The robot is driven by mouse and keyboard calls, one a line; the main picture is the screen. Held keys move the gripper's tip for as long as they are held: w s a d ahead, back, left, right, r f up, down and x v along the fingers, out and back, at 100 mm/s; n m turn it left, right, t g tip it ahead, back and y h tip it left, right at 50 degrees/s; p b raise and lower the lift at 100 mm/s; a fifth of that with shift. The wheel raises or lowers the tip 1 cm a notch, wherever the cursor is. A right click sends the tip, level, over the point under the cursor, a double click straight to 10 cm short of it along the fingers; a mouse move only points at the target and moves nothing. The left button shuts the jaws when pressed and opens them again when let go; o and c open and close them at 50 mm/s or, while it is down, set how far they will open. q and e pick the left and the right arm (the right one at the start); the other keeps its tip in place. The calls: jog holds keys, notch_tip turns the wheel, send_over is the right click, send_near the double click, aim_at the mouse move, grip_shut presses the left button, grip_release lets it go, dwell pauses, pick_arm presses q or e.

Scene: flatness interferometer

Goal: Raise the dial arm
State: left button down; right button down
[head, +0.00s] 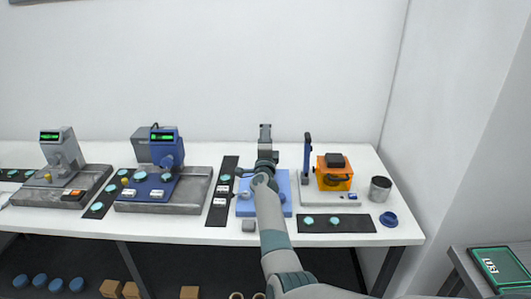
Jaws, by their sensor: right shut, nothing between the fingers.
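My right arm reaches in from the bottom and its gripper (265,132) is shut and empty, over the back of the table by the wall. It hides part of a blue plate (283,190) beneath it. To its right stands an instrument with a white base (315,200), an upright dark-blue post (307,153) and an orange box (337,173) with a black top. To its left are a blue gauge (164,148) with a green display and a grey gauge (60,152) with a green display. I cannot tell which part is the dial arm. My left gripper is not in view.
A dark mat (350,225) with teal discs lies at the front right. A metal cup (380,189) and a blue ring (388,219) stand near the right edge. Another dark strip (217,212) with white labels lies left of my arm. The wall is close behind.

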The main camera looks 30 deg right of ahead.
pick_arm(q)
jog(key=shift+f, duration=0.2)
pick_arm(e)
jog(key=shift+w+d+r, duration=0.4)
jog(key=shift+w+r, duration=0.1)
jog(key=shift+r, duration=0.1)
jog(key=shift+r, duration=0.15)
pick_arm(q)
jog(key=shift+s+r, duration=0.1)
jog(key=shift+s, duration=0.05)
